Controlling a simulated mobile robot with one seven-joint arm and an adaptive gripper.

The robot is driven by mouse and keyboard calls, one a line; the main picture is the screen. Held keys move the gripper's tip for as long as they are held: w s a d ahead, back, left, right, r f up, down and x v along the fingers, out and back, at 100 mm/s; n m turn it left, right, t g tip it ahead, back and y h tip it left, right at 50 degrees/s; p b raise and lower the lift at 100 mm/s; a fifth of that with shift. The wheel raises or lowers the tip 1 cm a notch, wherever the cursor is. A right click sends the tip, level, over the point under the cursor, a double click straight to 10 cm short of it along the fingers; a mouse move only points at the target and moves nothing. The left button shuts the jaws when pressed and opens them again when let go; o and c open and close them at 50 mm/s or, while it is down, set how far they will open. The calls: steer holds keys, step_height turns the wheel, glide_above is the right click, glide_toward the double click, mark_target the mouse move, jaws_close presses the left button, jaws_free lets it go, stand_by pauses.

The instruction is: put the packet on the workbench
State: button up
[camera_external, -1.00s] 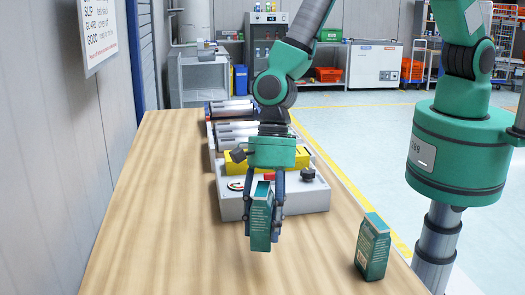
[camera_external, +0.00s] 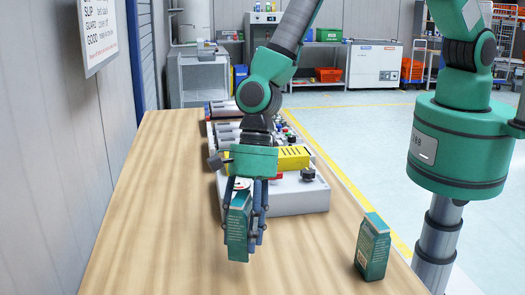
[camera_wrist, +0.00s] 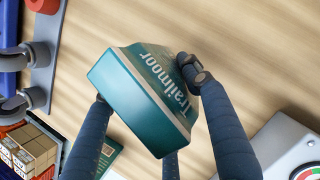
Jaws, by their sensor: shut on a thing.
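The green packet (camera_external: 237,232) is held upright with a slight tilt in my gripper (camera_external: 246,228), over the wooden workbench (camera_external: 170,235). In the wrist view the packet (camera_wrist: 150,95) fills the middle, with white lettering on its side, and the dark fingers of my gripper (camera_wrist: 160,120) close around it. Whether its bottom touches the bench top is hard to tell. A second, similar green packet (camera_external: 372,248) stands upright near the right edge of the bench, apart from my gripper.
A wall with a sign (camera_external: 99,28) borders the left. The bench's front left is bare.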

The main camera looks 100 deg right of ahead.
steer(key=shift+w+a+f+p, duration=0.35)
steer(key=shift+w+a, duration=0.65)
steer(key=shift+w, duration=1.5)
steer(key=shift+w+a+f+p, duration=0.1)
steer(key=shift+w+a+p, duration=0.65)
steer(key=shift+w, duration=1.7)
steer(key=shift+w+a+f+p, duration=0.25)
steer(key=shift+w+a, duration=1)
steer(key=shift+w, duration=1.25)
steer(key=shift+f, duration=1.75)
steer(key=shift+f, duration=0.15)
steer(key=o, duration=1.3)
steer(key=shift+c, duration=0.2)
